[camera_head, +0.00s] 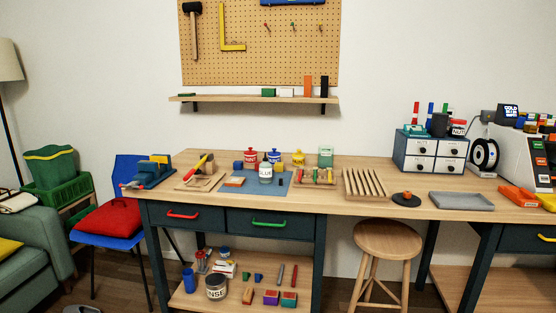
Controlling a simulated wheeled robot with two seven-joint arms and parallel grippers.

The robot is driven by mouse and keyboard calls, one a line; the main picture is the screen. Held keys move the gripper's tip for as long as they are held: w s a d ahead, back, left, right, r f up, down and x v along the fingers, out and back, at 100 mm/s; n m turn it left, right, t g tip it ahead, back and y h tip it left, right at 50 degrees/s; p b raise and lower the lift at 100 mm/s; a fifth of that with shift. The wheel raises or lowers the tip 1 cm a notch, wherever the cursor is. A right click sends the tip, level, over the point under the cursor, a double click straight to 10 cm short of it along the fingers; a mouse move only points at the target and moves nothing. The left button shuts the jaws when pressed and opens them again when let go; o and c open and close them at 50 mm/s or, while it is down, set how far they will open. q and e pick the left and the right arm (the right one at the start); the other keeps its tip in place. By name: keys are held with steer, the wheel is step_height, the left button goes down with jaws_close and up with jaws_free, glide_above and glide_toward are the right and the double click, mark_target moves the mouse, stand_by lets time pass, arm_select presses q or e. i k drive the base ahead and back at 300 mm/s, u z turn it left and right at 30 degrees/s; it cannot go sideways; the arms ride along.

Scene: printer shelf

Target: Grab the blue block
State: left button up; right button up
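A small blue block-like item (238,165) sits on the wooden workbench (330,203), just left of a red pot (250,157). It is small in this view, so I cannot be sure of its exact shape. Neither of my grippers is in view.
A glue jar (265,173) stands on the blue mat (277,189) near the blue item. A slatted wooden rack (364,185) and grey tray (461,201) are farther right. A stool (387,240) stands before the bench.

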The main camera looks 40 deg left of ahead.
mark_target(237, 165)
steer(key=u, duration=0.3)
steer(key=i, duration=1.45)
steer(key=u, duration=0.9)
